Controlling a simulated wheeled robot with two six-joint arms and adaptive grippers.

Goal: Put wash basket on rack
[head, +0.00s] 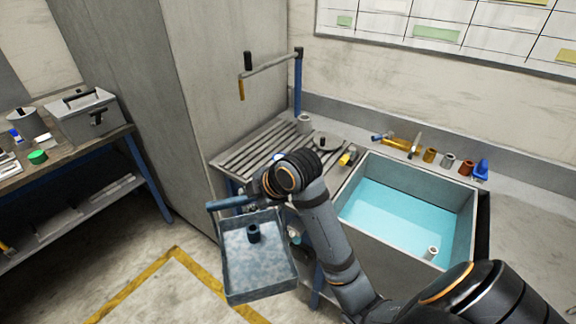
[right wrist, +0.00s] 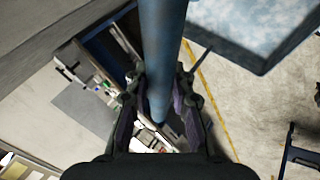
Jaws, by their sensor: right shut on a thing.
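The wash basket (head: 262,275) is a shallow blue-grey tray with a blue bar handle (right wrist: 163,50). It hangs in the air in front of the bench, left of the sink, with a small dark cylinder (head: 253,233) in it. My right gripper (right wrist: 158,112) is shut on the handle, one finger on each side of it. In the head view my wrist hides part of that grip. The slatted grey rack (head: 250,148) lies on the bench left of the sink, behind and above the basket. My left gripper is out of view.
The sink (head: 385,210) holds blue water and a small part (head: 431,252). A blue post with a swing arm (head: 298,85) stands behind the rack.

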